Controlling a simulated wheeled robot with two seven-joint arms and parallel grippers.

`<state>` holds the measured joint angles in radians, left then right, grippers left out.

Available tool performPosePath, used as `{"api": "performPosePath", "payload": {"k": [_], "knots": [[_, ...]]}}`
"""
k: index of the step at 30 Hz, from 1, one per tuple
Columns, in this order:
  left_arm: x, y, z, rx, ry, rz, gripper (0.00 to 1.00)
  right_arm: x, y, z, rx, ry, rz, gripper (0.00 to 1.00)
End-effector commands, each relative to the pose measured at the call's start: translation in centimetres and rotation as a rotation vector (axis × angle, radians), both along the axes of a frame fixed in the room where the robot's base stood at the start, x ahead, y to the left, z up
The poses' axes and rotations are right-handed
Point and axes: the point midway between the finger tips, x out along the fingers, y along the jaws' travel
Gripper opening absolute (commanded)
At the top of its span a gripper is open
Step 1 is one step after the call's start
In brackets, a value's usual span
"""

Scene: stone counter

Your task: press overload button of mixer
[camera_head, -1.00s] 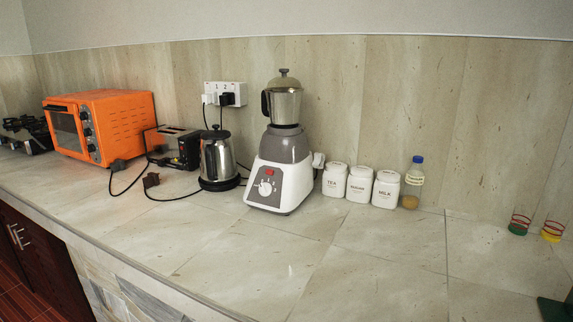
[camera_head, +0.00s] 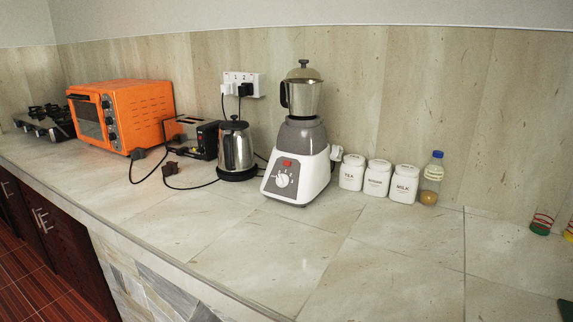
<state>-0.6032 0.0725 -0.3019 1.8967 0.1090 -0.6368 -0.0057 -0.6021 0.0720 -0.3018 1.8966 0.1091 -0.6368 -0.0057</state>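The mixer (camera_head: 298,150) stands upright on the stone counter, with a steel jar (camera_head: 304,97) on its white and grey base. Its front panel has a round white knob (camera_head: 283,181) and a red part (camera_head: 287,163) above it. I cannot make out a separate overload button. Neither of my grippers is in view.
A kettle (camera_head: 236,151), a toaster (camera_head: 190,137) and an orange oven (camera_head: 124,113) stand left of the mixer. White canisters (camera_head: 377,180) and a bottle (camera_head: 431,178) stand to its right. Loose cords lie left of the kettle. The counter (camera_head: 250,240) in front is clear.

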Motion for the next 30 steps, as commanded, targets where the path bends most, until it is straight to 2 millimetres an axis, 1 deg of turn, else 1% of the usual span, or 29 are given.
{"api": "performPosePath", "payload": {"k": [1,3,4,30], "knots": [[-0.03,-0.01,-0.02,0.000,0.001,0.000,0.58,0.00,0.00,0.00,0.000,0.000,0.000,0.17],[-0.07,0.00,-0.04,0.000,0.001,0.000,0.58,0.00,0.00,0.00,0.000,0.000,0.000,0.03],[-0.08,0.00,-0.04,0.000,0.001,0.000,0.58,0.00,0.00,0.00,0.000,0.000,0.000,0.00],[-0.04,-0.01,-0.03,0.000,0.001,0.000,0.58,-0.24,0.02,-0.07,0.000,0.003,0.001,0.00]]}}
